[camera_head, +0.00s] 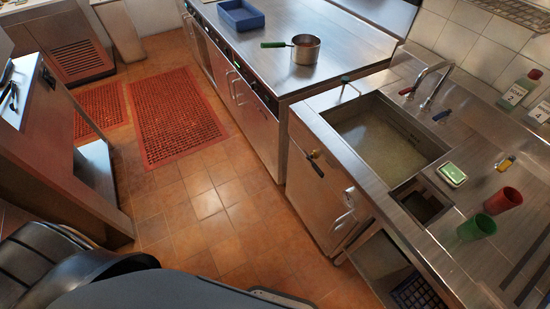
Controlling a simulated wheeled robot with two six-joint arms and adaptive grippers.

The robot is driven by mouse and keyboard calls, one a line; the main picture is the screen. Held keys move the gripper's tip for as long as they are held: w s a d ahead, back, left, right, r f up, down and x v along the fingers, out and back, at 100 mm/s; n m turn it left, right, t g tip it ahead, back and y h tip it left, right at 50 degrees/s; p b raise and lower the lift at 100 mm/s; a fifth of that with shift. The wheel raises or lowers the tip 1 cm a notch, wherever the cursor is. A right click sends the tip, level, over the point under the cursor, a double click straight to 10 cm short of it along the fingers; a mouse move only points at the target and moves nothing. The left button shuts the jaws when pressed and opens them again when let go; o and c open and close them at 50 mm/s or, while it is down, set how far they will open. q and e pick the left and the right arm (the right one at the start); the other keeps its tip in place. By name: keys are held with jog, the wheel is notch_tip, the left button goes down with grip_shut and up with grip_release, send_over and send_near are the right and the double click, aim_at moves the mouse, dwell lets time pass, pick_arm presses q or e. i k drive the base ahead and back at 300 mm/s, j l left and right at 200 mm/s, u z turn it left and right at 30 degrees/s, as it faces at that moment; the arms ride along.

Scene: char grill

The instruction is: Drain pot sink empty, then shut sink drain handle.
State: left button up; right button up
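The pot sink (383,142) is the large rectangular steel basin at right of centre, and cloudy, greenish water stands in it. A lever with a dark grip and a yellow part (315,163) sticks out from the cabinet front below the sink's near left edge; it looks like the drain handle, but I cannot tell its setting. The drain opening is hidden under the water. Neither of my grippers is in view.
A faucet (433,82) stands behind the sink. A smaller basin (421,202), a green-and-white sponge (451,174), a red cup (502,200) and a green cup (476,228) are to its right. A saucepan (305,50) sits on the left counter. The tiled floor (215,205) before the sink is clear.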

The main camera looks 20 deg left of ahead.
aim_at(308, 158)
jog(key=k+j, duration=0.1)
jog(key=j, duration=0.6)
jog(key=k+j, duration=0.1)
jog(key=j, duration=0.6)
jog(key=k+j+u, duration=0.1)
jog(key=j, duration=0.6)
